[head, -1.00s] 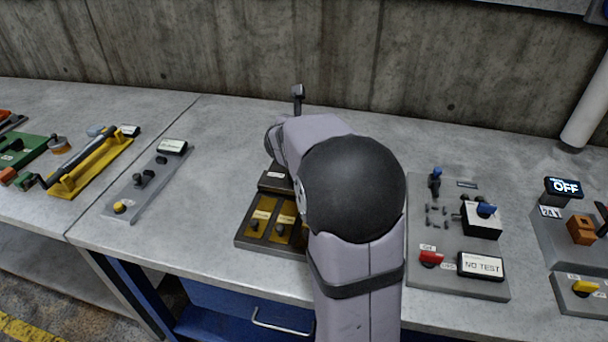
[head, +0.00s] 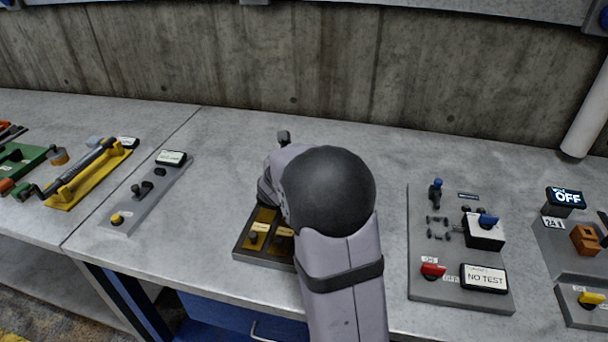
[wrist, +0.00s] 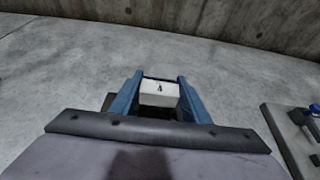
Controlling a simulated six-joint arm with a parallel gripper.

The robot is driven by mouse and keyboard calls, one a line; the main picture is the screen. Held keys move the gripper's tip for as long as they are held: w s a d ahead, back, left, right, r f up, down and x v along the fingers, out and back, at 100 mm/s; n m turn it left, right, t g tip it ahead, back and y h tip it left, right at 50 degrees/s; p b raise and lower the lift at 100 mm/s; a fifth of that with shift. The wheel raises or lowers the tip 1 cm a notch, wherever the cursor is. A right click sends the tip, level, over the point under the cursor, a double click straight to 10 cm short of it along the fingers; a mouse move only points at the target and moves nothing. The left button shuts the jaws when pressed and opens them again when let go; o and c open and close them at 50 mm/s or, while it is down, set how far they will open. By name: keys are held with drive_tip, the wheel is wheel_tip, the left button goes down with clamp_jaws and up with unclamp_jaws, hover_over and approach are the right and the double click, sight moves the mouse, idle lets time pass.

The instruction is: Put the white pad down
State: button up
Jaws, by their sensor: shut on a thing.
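In the wrist view my gripper (wrist: 158,92) has its two blue fingers on either side of the white pad (wrist: 159,96), a small white block with a dark mark on its face. The gripper is shut on the pad. A dark thing, partly hidden, shows below the pad; I cannot tell whether the pad touches it. In the head view my arm hides the fingers and the pad. The arm reaches over a dark panel with brass plates (head: 262,243), covering its right and far parts.
A grey panel (head: 425,285) with a red switch and a NO TEST display stands to the right. A narrow grey panel (head: 150,195) and a yellow handle fixture (head: 95,172) stand to the left. The bench (head: 225,150) is clear between the narrow panel and my arm.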

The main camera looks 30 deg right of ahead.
drive_tip(key=shift+f, duration=2.15)
drive_tip(key=shift+f+b, duration=0.55)
drive_tip(key=shift+b, duration=0.35)
